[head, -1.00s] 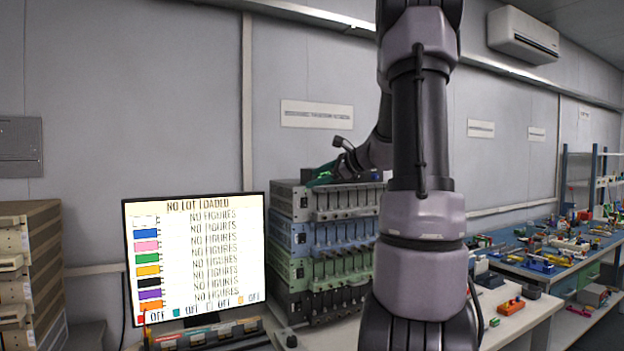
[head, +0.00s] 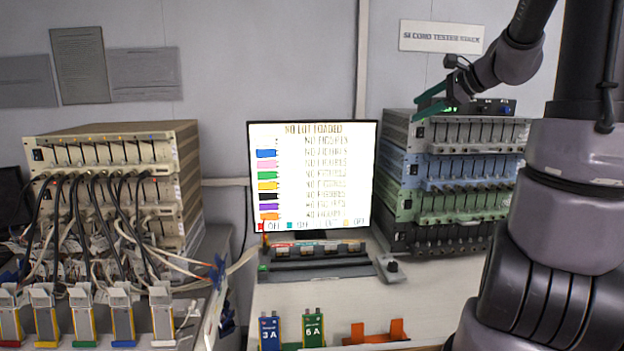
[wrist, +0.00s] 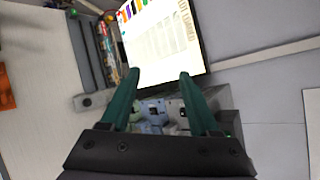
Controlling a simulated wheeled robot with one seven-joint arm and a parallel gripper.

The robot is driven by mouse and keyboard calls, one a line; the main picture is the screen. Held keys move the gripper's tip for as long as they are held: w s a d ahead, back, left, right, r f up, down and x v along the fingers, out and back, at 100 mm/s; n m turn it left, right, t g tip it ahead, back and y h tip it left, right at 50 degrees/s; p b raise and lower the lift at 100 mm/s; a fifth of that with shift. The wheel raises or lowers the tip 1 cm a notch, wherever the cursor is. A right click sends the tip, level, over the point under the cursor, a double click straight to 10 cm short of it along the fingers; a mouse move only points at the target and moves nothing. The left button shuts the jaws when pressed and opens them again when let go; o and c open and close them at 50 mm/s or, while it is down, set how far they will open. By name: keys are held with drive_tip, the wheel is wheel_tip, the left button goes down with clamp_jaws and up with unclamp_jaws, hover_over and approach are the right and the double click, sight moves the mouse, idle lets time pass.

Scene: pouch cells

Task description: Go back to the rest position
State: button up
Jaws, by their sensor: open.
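My gripper (head: 431,98) has green fingers and sits in front of the upper left part of the right-hand tester stack (head: 402,130). In the wrist view my gripper (wrist: 160,78) is open, its two fingers apart with nothing between them. Beyond the fingers I see part of the stack (wrist: 222,97) and the monitor (wrist: 165,45). My arm fills the right side of the head view and hides part of the stack.
The monitor (head: 311,175) reads "NO LOT LOADED". A cabled tester stack (head: 110,150) stands at left, with several pouch cells (head: 84,318) before it. A blue 3 A piece (head: 269,332), a green 6 A piece (head: 313,329) and an orange holder (head: 377,333) are at the front.

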drive_tip(key=s+a+n+g, duration=0.2)
drive_tip(key=s+a+n, duration=0.3)
drive_tip(key=s+a, duration=0.3)
drive_tip(key=s+a+f+n+h, duration=0.1)
drive_tip(key=s+f+n+h, duration=0.1)
drive_tip(key=s+n+h, duration=0.3)
drive_tip(key=s+n, duration=0.4)
drive_tip(key=s, duration=0.7)
drive_tip(key=shift+s+a+f+n+g, duration=0.15)
drive_tip(key=shift+s+a+n+g, duration=0.1)
drive_tip(key=shift+n+g, duration=0.15)
drive_tip(key=shift+d, duration=0.1)
